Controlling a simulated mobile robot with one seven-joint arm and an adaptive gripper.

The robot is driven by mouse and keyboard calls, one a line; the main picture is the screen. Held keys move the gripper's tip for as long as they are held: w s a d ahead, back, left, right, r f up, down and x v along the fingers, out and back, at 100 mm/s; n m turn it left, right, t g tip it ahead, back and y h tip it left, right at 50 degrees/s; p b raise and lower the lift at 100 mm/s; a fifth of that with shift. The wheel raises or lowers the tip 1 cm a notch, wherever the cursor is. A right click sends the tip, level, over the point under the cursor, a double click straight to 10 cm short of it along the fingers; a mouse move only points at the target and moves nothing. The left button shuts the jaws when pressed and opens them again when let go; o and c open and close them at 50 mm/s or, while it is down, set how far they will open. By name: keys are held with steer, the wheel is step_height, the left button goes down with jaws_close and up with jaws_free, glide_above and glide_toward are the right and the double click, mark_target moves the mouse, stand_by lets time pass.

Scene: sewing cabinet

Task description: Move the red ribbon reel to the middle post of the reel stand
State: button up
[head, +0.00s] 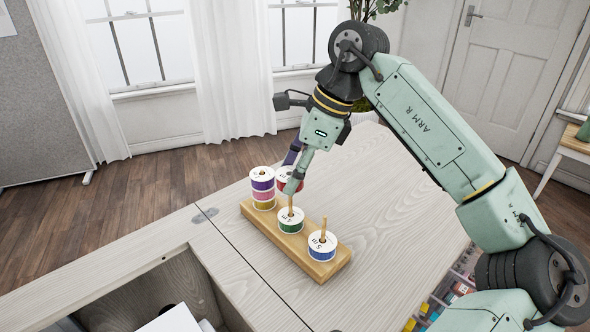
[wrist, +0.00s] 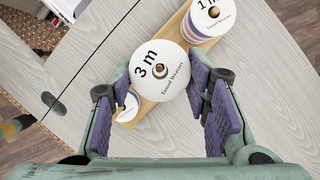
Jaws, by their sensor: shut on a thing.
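The red ribbon reel (head: 284,186) is between the fingers of my gripper (head: 292,176), which is shut on it. In the wrist view its white top face, marked 3 m (wrist: 160,84), lies between the purple finger pads (wrist: 165,104). It looks level and held above the wooden reel stand (head: 336,266). The stand's middle post (head: 291,204) carries a green reel (head: 290,226) low down and sticks up above it. In the head view the red reel appears just behind that post's top; exact alignment is unclear.
The post at the left end bears a stack of purple (head: 263,185), pink (head: 264,195) and yellow (head: 265,205) reels, close beside the red reel. The right post (head: 324,228) bears a blue reel (head: 322,251). The tabletop (head: 390,200) right of the stand is clear.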

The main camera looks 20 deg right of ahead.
steer(key=shift+f+b, duration=1.3)
steer(key=shift+f, duration=0.45)
steer(key=o, duration=1.1)
steer(key=shift+r, duration=0.1)
steer(key=v, duration=1.2)
